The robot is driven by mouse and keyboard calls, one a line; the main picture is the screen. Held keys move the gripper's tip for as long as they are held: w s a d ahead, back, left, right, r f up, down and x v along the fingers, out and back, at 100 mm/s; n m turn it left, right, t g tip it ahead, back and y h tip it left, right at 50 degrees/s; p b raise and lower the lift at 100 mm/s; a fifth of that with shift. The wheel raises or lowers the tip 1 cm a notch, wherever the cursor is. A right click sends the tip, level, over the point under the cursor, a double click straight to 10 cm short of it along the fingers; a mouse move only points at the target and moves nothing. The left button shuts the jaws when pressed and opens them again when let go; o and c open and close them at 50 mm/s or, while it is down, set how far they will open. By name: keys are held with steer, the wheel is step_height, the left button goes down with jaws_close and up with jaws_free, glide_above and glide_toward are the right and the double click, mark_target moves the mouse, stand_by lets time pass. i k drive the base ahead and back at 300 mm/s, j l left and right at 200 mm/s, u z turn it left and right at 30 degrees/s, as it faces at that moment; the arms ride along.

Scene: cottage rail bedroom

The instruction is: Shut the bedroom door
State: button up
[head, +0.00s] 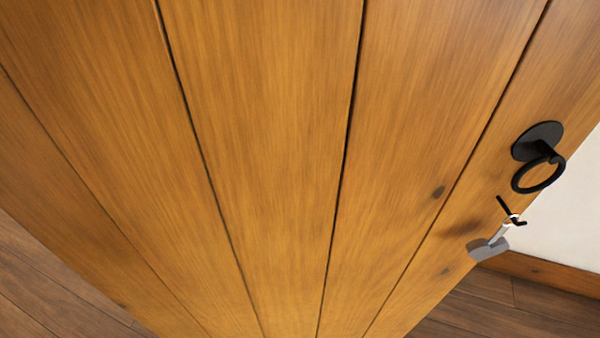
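The bedroom door (270,130) is made of orange-brown wooden planks with dark seams and fills most of the head view. Its free edge runs down the right side, with pale wall visible beyond it, so it appears to stand open. A black ring handle (538,176) on a round black plate is near that edge. My gripper (511,210) shows small, just below the ring and close to the door's edge. Its black fingers look spread apart with nothing between them. It looks apart from the ring; whether it touches the door I cannot tell.
A white wall (570,220) with a wooden skirting board (540,270) lies beyond the door's edge at the right. Dark plank floor (50,290) shows at the lower left and lower right. The door's hinges and frame are out of view.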

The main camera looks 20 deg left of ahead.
mark_target(210, 168)
steer(key=u, duration=0.25)
steer(key=i+l+u, duration=0.1)
steer(key=l+u, duration=0.65)
steer(key=l, duration=0.2)
steer(key=l+u, duration=0.15)
steer(key=l, duration=1.15)
steer(key=l+u, duration=0.2)
steer(key=l, duration=1.1)
